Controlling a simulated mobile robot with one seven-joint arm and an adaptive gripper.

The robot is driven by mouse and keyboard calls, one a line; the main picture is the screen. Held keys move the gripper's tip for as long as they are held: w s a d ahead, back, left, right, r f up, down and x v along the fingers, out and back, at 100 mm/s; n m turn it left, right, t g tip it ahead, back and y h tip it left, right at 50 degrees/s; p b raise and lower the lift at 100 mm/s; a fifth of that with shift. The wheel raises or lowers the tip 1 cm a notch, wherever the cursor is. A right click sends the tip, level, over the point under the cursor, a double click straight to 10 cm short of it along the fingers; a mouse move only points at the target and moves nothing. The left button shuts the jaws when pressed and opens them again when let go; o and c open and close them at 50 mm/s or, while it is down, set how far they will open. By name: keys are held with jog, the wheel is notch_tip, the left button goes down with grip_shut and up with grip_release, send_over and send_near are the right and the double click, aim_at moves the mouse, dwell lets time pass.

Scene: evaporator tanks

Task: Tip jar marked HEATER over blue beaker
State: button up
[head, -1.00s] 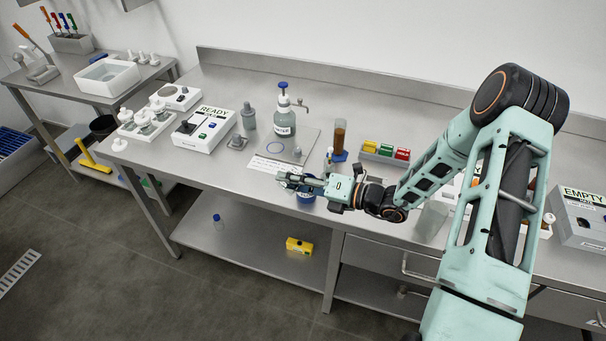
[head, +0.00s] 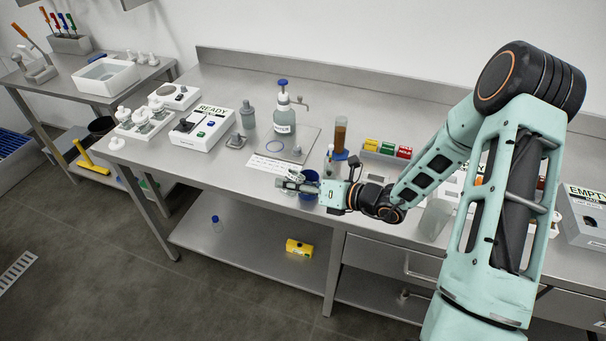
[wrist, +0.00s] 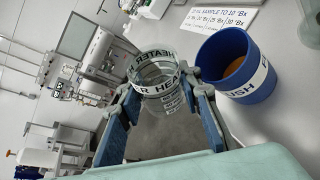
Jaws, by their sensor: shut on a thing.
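In the wrist view my gripper (wrist: 160,98) is shut on a clear glass jar (wrist: 158,73) with a black-lettered HEATER band. The jar looks empty; its tilt is hard to judge. The blue beaker (wrist: 262,92) stands just right of the jar, with a white label ending in "SH" and something orange-brown inside. In the head view my gripper (head: 290,186) is at the bench's front part. The blue beaker (head: 310,188) shows partly behind it, close by. The jar is small and mostly hidden there.
A printed card (head: 268,165) lies behind the gripper. A pump bottle (head: 283,122) stands on a plate farther back. A tube of brown liquid (head: 340,135) and a bin of coloured blocks (head: 386,149) are to the right.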

aim_at(283, 190)
dwell(0.3)
jog(key=r+n+b, duration=0.1)
jog(key=s+a+r+n+t+h+b, duration=0.1)
jog(key=shift+r+n, duration=0.15)
jog(key=shift+n, duration=0.15)
jog(key=shift+s+a+r+n+t+h+b, duration=0.25)
jog(key=shift+r+n+b, duration=0.2)
jog(key=shift+b, duration=0.3)
jog(key=shift+s+a+r+n+t+h+b, duration=0.15)
jog(key=shift+r+n+h+b, duration=0.3)
jog(key=shift+b, duration=0.35)
jog(key=shift+s+a+r+n+t+h+b, duration=0.1)
jog(key=shift+s+a+r+n+t+b, duration=0.15)
jog(key=shift+r+b, duration=0.4)
jog(key=shift+w+d+f, duration=0.15)
jog(key=shift+d, duration=0.05)
